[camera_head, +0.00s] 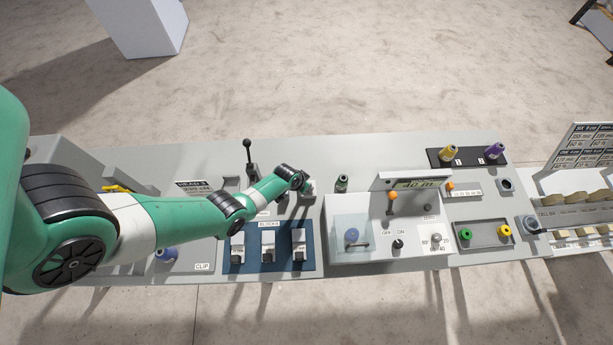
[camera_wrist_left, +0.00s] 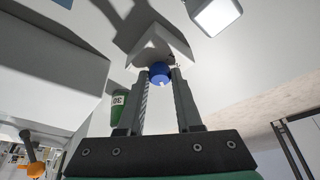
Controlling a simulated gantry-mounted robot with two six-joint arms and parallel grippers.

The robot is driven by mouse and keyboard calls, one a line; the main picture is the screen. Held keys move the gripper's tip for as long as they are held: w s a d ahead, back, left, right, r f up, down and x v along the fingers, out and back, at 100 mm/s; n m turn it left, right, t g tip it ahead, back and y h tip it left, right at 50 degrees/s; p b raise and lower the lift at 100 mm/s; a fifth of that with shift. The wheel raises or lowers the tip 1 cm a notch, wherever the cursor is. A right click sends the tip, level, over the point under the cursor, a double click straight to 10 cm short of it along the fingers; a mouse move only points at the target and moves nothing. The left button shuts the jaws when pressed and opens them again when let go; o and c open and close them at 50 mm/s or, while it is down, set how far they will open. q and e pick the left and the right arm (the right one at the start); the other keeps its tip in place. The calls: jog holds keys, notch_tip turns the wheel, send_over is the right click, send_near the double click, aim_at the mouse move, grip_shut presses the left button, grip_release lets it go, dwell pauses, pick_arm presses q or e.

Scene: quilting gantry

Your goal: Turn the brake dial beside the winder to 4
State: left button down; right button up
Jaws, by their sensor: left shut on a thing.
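My left gripper (camera_wrist_left: 161,78) is shut on a small blue dial (camera_wrist_left: 160,70), with one finger on each side of it. The dial has a small white mark and sits against a pale angular block (camera_wrist_left: 158,45). In the head view my left arm reaches in from the left, and its wrist covers the spot near the top edge of the console; the fingers and dial are hidden there. No numbers around the dial can be read in either view, so its setting cannot be told. My right gripper is not in view.
A green spool marked 30 (camera_wrist_left: 119,107) stands close beside the fingers. A black lever (camera_head: 248,158) stands just left of the wrist. White switches sit on a blue panel (camera_head: 283,262) in front.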

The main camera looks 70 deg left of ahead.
pick_arm(q)
jog(key=shift+a+m+h+b, duration=0.1)
jog(key=shift+m+h+b, duration=0.3)
jog(key=shift+m, duration=0.9)
jog(key=c, duration=0.6)
grip_release()
